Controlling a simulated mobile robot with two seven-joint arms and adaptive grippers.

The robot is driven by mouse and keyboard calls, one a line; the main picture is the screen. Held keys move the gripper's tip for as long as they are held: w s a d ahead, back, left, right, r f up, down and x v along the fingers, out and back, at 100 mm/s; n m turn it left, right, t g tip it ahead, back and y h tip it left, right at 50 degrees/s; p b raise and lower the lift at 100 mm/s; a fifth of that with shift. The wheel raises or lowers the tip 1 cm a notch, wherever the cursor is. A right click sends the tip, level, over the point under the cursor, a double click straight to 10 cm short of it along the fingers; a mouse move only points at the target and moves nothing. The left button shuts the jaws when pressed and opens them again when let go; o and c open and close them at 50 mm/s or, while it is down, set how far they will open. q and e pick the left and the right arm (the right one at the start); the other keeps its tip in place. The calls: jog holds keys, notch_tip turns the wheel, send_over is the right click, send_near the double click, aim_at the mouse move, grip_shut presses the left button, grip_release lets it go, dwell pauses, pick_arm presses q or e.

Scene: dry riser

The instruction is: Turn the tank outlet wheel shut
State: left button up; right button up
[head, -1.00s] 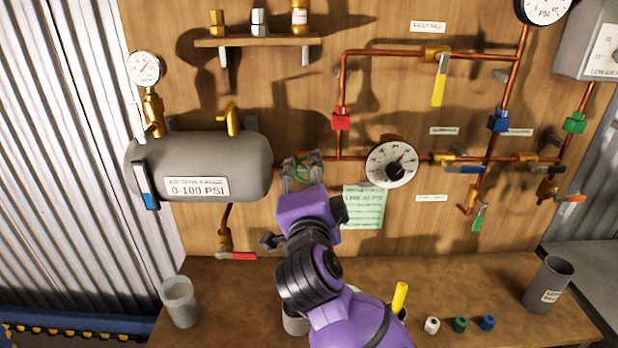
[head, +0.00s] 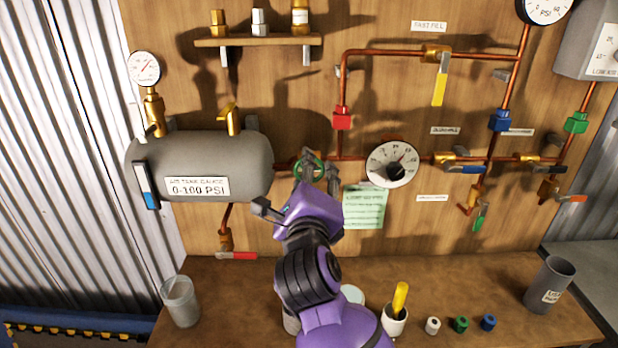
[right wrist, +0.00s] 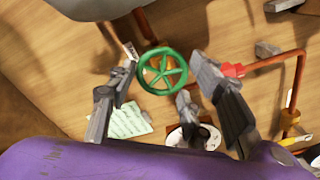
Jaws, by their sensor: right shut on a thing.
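The tank outlet wheel (head: 298,168) is a green handwheel on the copper pipe just right of the grey tank (head: 215,155). In the right wrist view the wheel (right wrist: 163,72) faces me, with its rim and star-shaped spokes in plain sight. My right gripper (head: 320,168) is at the wheel, with fingers on either side of its rim. It is shut on the wheel, though the finger contact is hard to see. The gripper body hides part of the board below the wheel. My left gripper is not in view.
A round dial gauge (head: 391,164) and a green note (head: 364,207) are close right of the gripper. A red-handled valve (head: 236,256) hangs under the tank. A white cup with a yellow-handled tool (head: 399,300) and small fittings stand on the bench below.

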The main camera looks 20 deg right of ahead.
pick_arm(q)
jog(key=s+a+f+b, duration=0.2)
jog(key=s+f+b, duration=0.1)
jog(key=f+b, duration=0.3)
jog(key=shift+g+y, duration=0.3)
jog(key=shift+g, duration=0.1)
pick_arm(e)
jog(key=m, duration=2.6)
jog(key=shift+r+m, duration=0.25)
jog(key=shift+m, duration=0.15)
jog(key=shift+r, duration=0.2)
jog(key=o, duration=1.1)
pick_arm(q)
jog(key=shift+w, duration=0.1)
pick_arm(e)
jog(key=shift+f, duration=0.15)
jog(key=shift+f, duration=0.3)
